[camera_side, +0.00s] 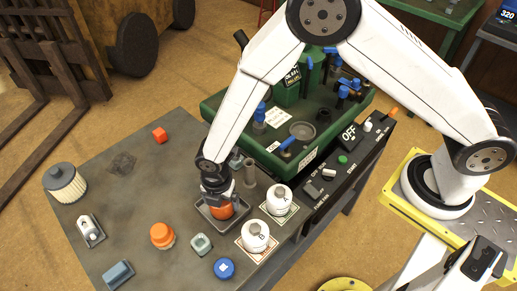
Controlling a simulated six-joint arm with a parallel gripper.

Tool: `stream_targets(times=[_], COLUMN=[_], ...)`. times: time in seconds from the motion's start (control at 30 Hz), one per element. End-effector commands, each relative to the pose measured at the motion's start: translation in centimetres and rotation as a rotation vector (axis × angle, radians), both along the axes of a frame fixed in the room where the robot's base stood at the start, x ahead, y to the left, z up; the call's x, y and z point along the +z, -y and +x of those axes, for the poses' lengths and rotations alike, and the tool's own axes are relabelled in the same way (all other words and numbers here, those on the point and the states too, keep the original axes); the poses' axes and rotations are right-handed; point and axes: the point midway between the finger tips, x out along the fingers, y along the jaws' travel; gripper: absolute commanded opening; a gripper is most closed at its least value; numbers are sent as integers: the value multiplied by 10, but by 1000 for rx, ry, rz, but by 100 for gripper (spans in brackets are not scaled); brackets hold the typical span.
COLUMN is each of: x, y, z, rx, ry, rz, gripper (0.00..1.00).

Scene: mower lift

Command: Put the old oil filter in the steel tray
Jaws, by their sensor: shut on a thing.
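My gripper (217,187) points down at the middle of the table and is shut on an orange can-like part, seemingly the old oil filter (221,211). My fingers hide its upper part. The filter is upright within the outline of a shallow dark grey steel tray (205,217). I cannot tell whether its base touches the tray floor. A second orange round part (162,235) stands on the table to the left of the tray.
Two white canisters (279,199) (255,236) stand on mats just right of the tray. The green machine (290,130) stands behind.

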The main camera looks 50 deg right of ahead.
Motion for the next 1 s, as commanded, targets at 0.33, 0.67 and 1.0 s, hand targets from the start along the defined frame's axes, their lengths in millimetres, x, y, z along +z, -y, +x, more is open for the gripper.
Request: stream_targets(times=[0.33,0.67,1.0], x=[-2,8,46], y=[0,0,-1], z=[0,1,1], rx=[0,0,0], ry=[0,2,3], rz=[0,1,2], gripper=[100,100,100])
